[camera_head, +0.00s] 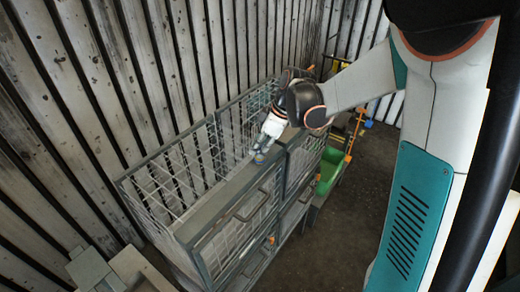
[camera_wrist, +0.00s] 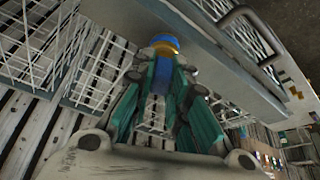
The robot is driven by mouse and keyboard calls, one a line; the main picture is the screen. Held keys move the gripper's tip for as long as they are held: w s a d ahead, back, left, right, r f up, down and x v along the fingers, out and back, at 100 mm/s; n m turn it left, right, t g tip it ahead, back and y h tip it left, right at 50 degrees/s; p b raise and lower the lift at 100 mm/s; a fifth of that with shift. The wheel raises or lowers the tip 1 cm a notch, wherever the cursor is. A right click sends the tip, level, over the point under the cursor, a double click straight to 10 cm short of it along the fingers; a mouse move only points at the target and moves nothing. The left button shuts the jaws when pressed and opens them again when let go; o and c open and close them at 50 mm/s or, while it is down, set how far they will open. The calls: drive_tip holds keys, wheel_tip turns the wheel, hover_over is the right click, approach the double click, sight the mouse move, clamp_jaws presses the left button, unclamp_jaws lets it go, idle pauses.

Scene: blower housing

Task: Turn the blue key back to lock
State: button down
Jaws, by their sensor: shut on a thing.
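The blue key (camera_wrist: 163,51) shows between my fingertips in the wrist view, with a yellow-orange band around it. It sits against a grey metal face of the housing (camera_wrist: 205,48). My gripper (camera_wrist: 164,62) has its teal fingers on both sides of the key and is shut on it. In the head view my gripper (camera_head: 261,153) reaches down to the grey top rail of the wire-mesh housing (camera_head: 215,197). There the key is too small and covered to make out its turn angle.
Mesh panels with handles (camera_head: 252,207) form the front of the housing. A slatted wall (camera_head: 90,80) runs behind. Dark floor on the right is mostly clear.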

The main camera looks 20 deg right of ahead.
drive_tip(key=shift+n, duration=0.4)
drive_tip(key=n+g+b, duration=0.1)
drive_tip(key=n, duration=0.1)
drive_tip(key=n+g, duration=0.1)
drive_tip(key=n, duration=0.1)
drive_tip(key=shift+n+y+b, duration=0.3)
drive_tip(key=shift+n+b, duration=0.05)
drive_tip(key=shift+n, duration=0.05)
drive_tip(key=shift+n+g+b, duration=0.3)
drive_tip(key=shift+n, duration=0.3)
drive_tip(key=shift+n+g+b, duration=0.35)
drive_tip(key=shift+n+g, duration=0.15)
drive_tip(key=shift+n, duration=1.3)
